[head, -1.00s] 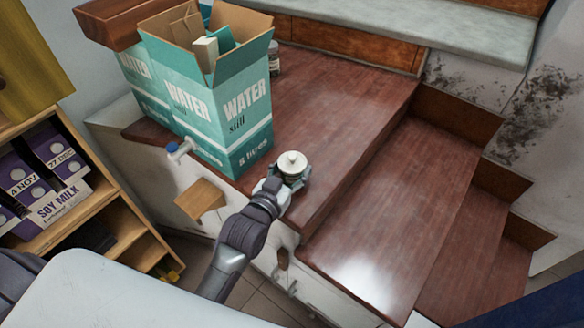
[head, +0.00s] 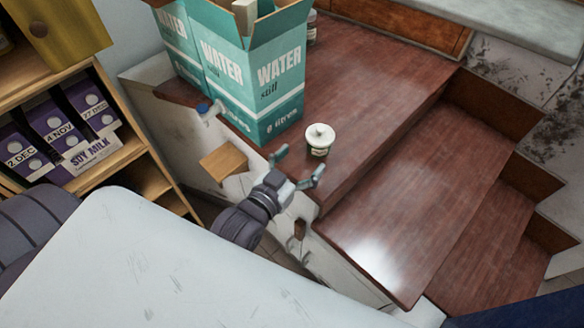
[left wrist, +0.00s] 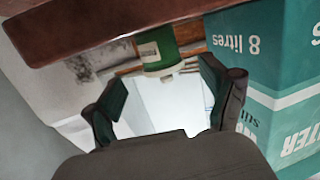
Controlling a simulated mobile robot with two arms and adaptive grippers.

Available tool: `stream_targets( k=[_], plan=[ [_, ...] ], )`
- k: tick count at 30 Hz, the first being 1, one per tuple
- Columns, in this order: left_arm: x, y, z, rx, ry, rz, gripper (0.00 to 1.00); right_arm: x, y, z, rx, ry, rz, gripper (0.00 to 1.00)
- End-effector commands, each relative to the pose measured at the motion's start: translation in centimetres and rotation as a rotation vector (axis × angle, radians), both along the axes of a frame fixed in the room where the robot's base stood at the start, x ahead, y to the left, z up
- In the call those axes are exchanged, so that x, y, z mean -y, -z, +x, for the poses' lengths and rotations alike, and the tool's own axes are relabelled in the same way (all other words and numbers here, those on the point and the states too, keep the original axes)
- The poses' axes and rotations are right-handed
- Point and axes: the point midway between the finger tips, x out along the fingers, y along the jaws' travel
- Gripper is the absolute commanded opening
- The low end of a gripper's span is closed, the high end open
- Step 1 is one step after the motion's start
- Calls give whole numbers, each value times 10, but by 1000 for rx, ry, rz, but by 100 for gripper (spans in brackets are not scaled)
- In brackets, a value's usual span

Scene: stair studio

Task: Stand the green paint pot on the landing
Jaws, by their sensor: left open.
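The paint pot (head: 320,140) has a white lid and stands upright on the dark red-brown wooden landing (head: 370,75), near its front edge. In the left wrist view, which shows the scene upside down, the pot's green side (left wrist: 159,45) is seen beyond my fingers. My left gripper (head: 298,165) is open and empty, just in front of the pot and apart from it. Its two spread fingers (left wrist: 165,98) also show in the left wrist view. My right gripper is not in view.
Teal water cartons (head: 262,90) stand on the landing left of the pot. A small jar (head: 311,28) is behind them. Steps (head: 400,195) go down at the right. A shelf with soy milk cartons (head: 70,130) is at the left. The landing behind the pot is clear.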

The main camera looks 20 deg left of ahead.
Motion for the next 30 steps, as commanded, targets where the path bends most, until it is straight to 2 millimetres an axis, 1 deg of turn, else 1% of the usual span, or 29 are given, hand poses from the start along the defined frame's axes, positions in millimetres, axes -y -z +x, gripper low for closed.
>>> stream_targets(
  k=[1,3,6,9,26,28,30],
  plan=[
    [-1,-1,-11,-3,0,0,84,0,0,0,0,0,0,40],
    [-3,-2,-21,-2,0,0,84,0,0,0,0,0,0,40],
    [-5,-5,-31,-1,0,0,84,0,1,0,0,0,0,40],
    [-6,-6,-36,0,0,1,84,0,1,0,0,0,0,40],
    [-6,-6,-37,0,0,1,84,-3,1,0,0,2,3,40],
    [-6,-4,-38,-14,0,3,84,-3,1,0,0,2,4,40],
    [-7,2,-39,-59,2,12,84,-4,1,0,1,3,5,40]
  ],
)
